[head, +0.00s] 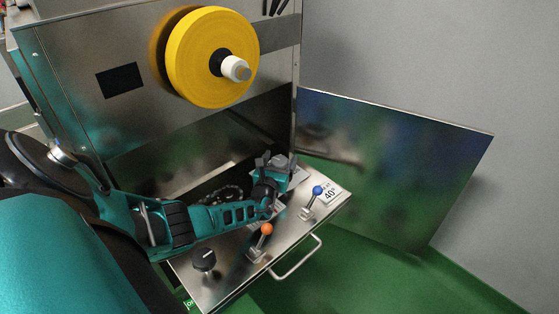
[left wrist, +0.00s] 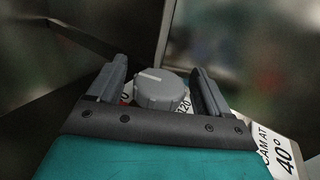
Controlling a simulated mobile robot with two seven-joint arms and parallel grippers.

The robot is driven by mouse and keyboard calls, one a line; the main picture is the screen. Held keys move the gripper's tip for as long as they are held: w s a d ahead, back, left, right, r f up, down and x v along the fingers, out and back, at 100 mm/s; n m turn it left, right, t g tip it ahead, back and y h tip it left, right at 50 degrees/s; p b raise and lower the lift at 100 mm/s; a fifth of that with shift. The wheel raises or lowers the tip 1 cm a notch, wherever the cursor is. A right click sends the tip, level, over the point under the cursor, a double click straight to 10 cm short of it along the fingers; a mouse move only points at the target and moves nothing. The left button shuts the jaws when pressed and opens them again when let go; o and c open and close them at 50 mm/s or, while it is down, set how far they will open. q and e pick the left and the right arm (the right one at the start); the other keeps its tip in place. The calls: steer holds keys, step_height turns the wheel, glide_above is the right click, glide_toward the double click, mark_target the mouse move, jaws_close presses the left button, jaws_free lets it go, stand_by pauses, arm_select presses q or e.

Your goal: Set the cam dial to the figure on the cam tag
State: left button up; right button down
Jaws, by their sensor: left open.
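The grey cam dial (left wrist: 160,92) is a round ribbed knob with a white pointer line on top, slanting to the upper left in the left wrist view. Part of a printed scale (left wrist: 184,107) shows beside it, with a figure that seems to end in 20; the rest is hidden. My left gripper (head: 277,163) is open at the far end of the steel panel. In the left wrist view its fingers (left wrist: 158,68) stand on either side of the dial, with gaps visible. The white cam tag (left wrist: 281,158) reads "CAM AT 40°"; it also shows in the head view (head: 331,193). My right gripper is not in view.
A blue-knobbed lever (head: 317,190) and an orange-knobbed lever (head: 267,229) stand on the panel. A black knob (head: 204,259) is at its near end. A handle (head: 298,258) runs along the front. A yellow reel (head: 212,57) is above, and an open steel door (head: 390,165) is behind.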

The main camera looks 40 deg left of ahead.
arm_select(q)
steer(key=shift+r, duration=0.2)
step_height(320, 180, up, 10)
steer(key=p, duration=0.7)
step_height(320, 180, up, 8)
steer(key=p, duration=0.5)
glide_above(279, 160)
steer(key=shift+r, duration=0.8)
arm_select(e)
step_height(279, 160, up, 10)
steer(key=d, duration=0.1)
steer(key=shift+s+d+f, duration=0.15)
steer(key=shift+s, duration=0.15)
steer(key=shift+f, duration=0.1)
